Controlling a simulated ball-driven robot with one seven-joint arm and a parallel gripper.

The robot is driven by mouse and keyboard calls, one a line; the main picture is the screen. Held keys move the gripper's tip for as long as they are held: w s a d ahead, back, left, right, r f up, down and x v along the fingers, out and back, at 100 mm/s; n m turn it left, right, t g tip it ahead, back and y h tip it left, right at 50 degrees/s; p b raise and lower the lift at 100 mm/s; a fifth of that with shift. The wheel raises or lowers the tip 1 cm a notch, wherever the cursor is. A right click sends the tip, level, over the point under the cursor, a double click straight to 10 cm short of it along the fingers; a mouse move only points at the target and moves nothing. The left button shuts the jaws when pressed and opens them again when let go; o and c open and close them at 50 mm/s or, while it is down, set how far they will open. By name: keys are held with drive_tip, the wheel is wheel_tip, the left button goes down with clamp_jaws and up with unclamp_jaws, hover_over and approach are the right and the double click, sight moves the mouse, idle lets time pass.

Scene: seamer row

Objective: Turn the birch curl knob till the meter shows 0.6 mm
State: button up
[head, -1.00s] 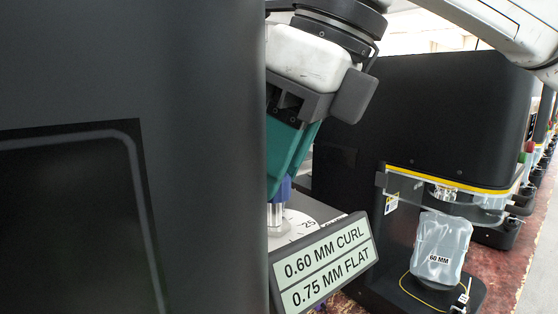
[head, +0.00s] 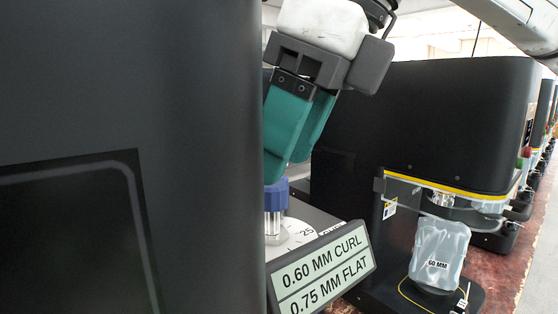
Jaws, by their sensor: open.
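A blue knob (head: 276,196) stands on a shiny metal stem above a white dial plate (head: 298,236) marked 25, beside the edge of the dark panel. Its left side is partly hidden by that panel, and I see no birch-coloured part or name. The tilted meter (head: 322,268) in front reads 0.60 MM CURL and 0.75 MM FLAT. My gripper (head: 284,170), with teal fingers, is open and points down at the knob. Its fingertips are at the knob's top edge; I cannot tell whether they touch it.
A large dark panel (head: 200,120) fills the left and hides what lies behind it. To the right stands another black machine (head: 430,125) with a clear guard and a pouch (head: 438,250) marked 60 MM. More machines recede along the row.

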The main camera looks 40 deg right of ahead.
drive_tip(key=v, duration=0.7)
drive_tip(key=shift+r+p, duration=0.3)
drive_tip(key=shift+p, duration=0.15)
drive_tip(key=shift+s+d, duration=0.1)
